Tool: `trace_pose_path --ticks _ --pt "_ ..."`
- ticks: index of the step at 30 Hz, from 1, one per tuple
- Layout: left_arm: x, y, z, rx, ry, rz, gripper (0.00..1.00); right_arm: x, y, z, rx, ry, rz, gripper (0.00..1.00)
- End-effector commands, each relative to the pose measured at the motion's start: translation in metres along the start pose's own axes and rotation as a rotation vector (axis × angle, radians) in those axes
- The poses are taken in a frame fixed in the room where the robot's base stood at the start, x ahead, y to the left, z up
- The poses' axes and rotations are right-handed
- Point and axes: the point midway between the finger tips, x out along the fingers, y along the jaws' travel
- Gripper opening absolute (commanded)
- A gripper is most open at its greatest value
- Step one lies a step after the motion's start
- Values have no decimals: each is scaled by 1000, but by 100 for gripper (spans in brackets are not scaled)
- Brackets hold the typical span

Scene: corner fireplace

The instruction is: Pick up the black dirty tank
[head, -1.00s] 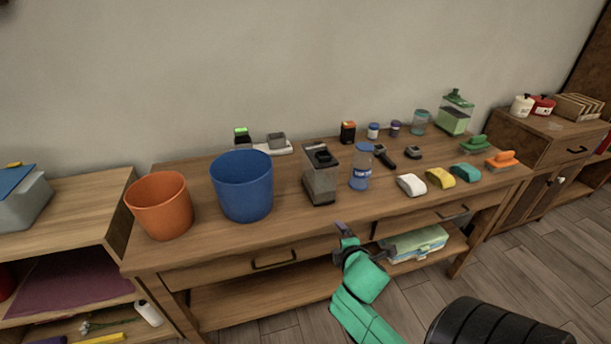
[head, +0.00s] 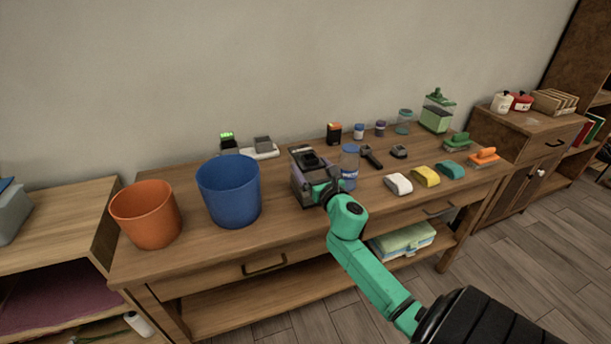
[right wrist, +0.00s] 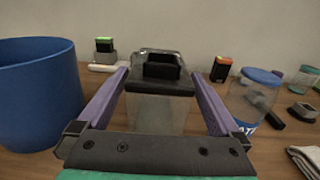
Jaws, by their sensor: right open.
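The black dirty tank (head: 307,160), a clear greyish box with a black lid, stands upright on the wooden table between the blue bucket and a blue-lidded jar. In the right wrist view the tank (right wrist: 158,112) sits between the two purple fingers of my right gripper (right wrist: 158,95). The fingers are spread, one on each side, with small gaps visible. In the head view my right gripper (head: 308,182) is at the tank's front and partly hides its lower part. My left gripper is not in view.
The blue bucket (head: 228,192) stands close on the left, with an orange bucket (head: 147,214) beyond it. The blue-lidded jar (head: 349,165) is close on the right. A charger (head: 250,149) is behind.

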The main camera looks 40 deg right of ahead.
Motion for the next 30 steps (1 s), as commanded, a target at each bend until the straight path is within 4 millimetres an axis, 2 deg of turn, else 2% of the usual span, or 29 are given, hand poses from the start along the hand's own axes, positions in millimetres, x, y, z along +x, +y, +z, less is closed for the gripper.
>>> trace_pose_path --ticks 6,14,17,18,22,30 --pt "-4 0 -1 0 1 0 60 38 0 3 5 -1 -2 100" --pt "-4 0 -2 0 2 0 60 44 1 2 3 1 0 100" --pt "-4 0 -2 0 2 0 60 44 1 2 3 1 0 66" --pt "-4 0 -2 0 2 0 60 44 1 2 3 1 0 50" --pt "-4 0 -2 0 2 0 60 44 1 2 3 1 0 1" --pt "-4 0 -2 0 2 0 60 44 0 4 2 -1 0 0"
